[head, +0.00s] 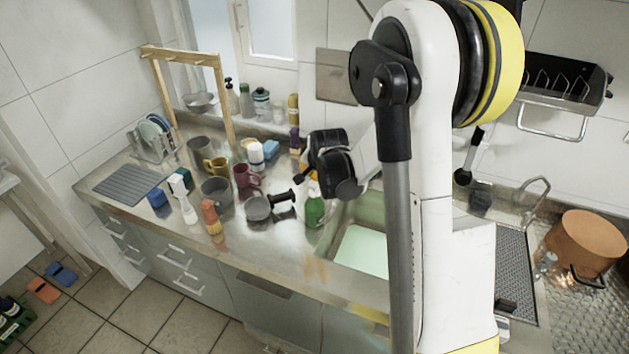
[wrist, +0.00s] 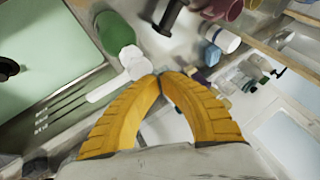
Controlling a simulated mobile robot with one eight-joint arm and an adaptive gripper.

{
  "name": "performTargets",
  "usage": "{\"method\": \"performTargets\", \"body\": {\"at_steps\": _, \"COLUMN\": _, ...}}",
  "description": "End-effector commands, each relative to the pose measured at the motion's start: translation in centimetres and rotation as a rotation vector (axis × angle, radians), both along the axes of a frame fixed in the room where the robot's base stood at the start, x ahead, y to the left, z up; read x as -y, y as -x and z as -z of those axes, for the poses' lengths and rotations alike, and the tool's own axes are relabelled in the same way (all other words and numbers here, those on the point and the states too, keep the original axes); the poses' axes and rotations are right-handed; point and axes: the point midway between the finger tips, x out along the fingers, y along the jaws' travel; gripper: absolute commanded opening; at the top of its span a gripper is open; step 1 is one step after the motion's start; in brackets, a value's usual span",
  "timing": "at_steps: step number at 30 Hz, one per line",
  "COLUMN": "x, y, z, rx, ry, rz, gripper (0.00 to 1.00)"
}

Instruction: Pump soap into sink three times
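The soap bottle is green with a white pump and stands on the counter beside the sink in the head view (head: 315,210). In the wrist view the green bottle (wrist: 112,34) is at the upper left, and its white pump head (wrist: 135,66) has a spout pointing to the lower left, towards the sink. My gripper (wrist: 160,75) has its yellow fingertips together, right beside the pump head; I cannot tell whether they touch it. Nothing shows between them. The sink (head: 365,246) has a pale green basin, partly hidden by my arm, and its edge shows in the wrist view (wrist: 45,45).
A wooden frame (head: 222,90) stands behind. A copper pot (head: 585,243) is at the right.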

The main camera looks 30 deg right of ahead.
Motion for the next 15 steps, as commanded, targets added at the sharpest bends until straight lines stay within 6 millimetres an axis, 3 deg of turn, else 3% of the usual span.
{"method": "performTargets", "body": {"at_steps": 15, "x": 0.00, "y": 0.01, "z": -0.93, "rx": 0.000, "ry": 0.000, "rz": 0.000, "gripper": 0.00}}
